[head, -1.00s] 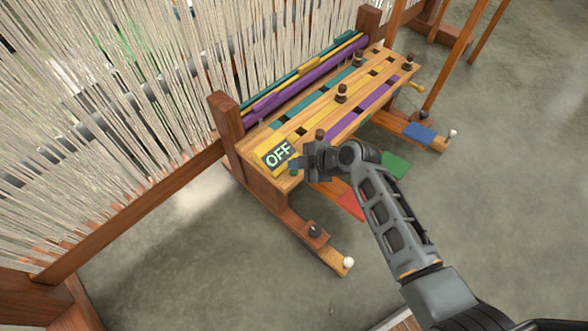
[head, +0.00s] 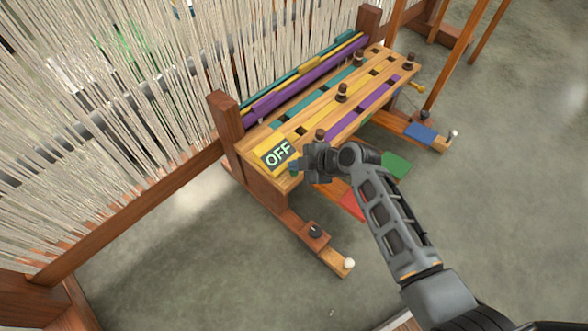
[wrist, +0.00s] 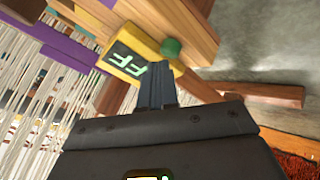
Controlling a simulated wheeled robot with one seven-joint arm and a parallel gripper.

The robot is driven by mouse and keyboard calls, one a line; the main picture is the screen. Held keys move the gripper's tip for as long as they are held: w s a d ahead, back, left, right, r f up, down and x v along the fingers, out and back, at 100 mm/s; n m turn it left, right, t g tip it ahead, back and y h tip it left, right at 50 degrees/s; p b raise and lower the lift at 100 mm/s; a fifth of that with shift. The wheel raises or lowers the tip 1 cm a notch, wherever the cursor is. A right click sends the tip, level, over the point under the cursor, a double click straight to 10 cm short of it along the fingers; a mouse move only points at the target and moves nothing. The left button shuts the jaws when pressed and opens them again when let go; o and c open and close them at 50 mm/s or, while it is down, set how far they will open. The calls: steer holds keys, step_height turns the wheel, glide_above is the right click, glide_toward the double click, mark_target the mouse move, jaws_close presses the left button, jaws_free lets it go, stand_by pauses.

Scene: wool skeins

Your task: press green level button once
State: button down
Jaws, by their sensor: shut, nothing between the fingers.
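The green button (wrist: 170,48) is a small round knob on the end of the wooden bench beam, beside a yellow box with a display (wrist: 126,58). In the head view the button (head: 293,172) shows only as a small green patch below my fingertips. The display (head: 279,154) reads OFF in the head view. My gripper (head: 297,164) is shut and empty, with its fingertips close to the button. In the wrist view the fingertips (wrist: 156,68) point toward the button and lie just below it in the picture. I cannot tell whether they touch it.
The wooden bench (head: 330,112) carries teal, yellow and purple strips and dark pegs. Red (head: 352,204), green (head: 396,166) and blue (head: 421,133) flat pieces lie low beside it. A loom with pale hanging threads (head: 100,110) stands at left. The grey floor is clear in front.

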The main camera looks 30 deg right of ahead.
mark_target(297, 173)
steer(key=shift+f+b, duration=0.4)
steer(key=shift+f, duration=0.05)
stand_by(0.4)
steer(key=shift+r, duration=0.1)
steer(key=shift+r+p, duration=0.65)
steer(key=shift+r, duration=0.1)
steer(key=shift+r, duration=0.15)
steer(key=shift+r+p, duration=1.95)
steer(key=shift+r, duration=0.45)
